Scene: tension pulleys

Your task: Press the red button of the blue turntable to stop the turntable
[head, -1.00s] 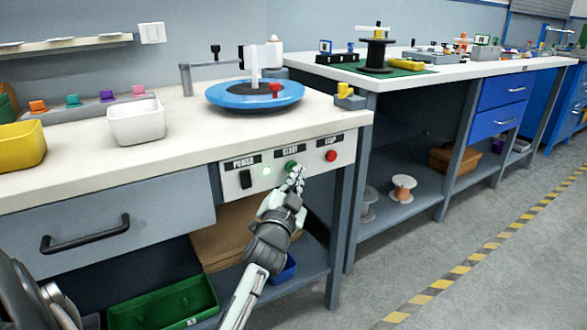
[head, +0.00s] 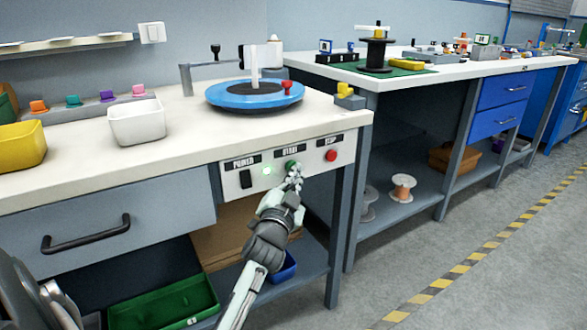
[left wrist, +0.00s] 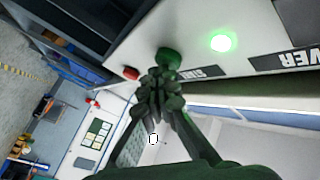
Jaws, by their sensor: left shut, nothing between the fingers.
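The blue turntable (head: 225,98) sits on the white workbench, with a black centre and a small red knob (head: 287,86) on it. The control panel below it on the bench front carries a black power switch (head: 245,179), a green start button (head: 291,165) and the red stop button (head: 331,155). My left gripper (head: 295,173) is shut and empty, its tips just below and in front of the green button. In the left wrist view the tips (left wrist: 160,80) are close to the green button (left wrist: 168,57), with the red button (left wrist: 131,73) to their left. I cannot tell whether they touch anything.
A lit green lamp (head: 267,170) is on the panel. A white bin (head: 137,122) and yellow bin (head: 20,146) stand on the bench. A shelf with a green tray (head: 165,303) is below. Open floor (head: 480,270) lies to the right.

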